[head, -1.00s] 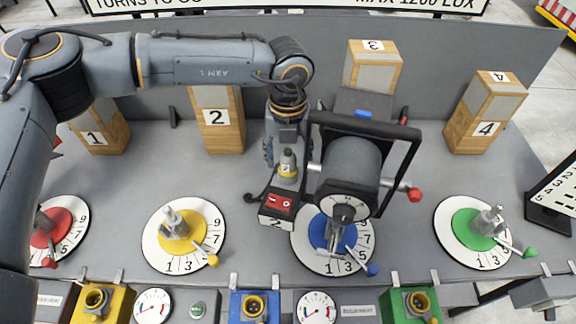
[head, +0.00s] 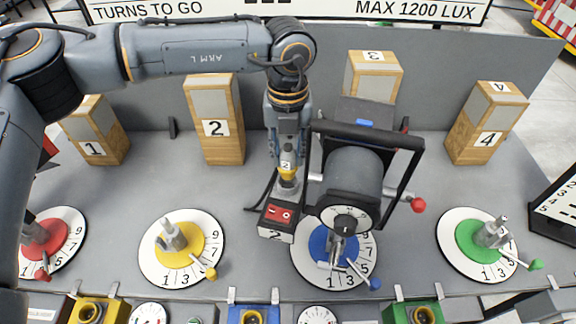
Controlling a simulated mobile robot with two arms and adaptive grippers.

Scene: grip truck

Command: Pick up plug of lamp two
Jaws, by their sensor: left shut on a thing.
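My left gripper (head: 287,160) points down from above and is shut on the plug. The fingers hide part of the plug's upper end. I cannot tell whether the plug's lower end touches anything. My right gripper is not in view.
A black lamp in a yoke (head: 355,178) stands close to the right, over the blue dial (head: 330,245). Wooden blocks, including block 2 (head: 218,125), stand along the back. A yellow dial (head: 180,243) is at left. Sockets, including a blue one (head: 252,316), line the front edge.

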